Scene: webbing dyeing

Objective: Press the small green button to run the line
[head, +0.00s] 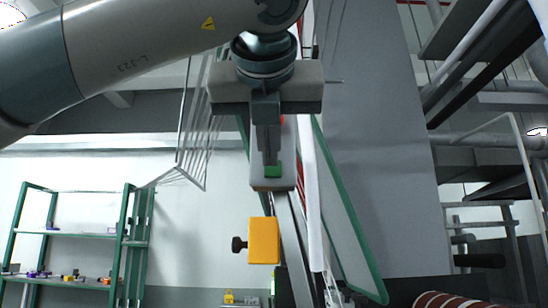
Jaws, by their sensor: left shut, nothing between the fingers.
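A small green button (272,171) sits on the lower part of a pale grey control box (272,185). A sliver of red shows on the box's upper right, beside my gripper. My left gripper (269,160) comes down from the top with its fingers shut and empty. Its fingertips are right at the green button's upper edge in the picture and cover part of the box. I cannot tell whether they touch the button. My right gripper is not in view.
A yellow box with a black knob (263,241) is below the control box. A green-edged panel (350,215) and a tall grey sheet (375,140) stand to the right. Green shelving (80,235) with small items is at the left. Striped rolls (450,299) lie at the bottom right.

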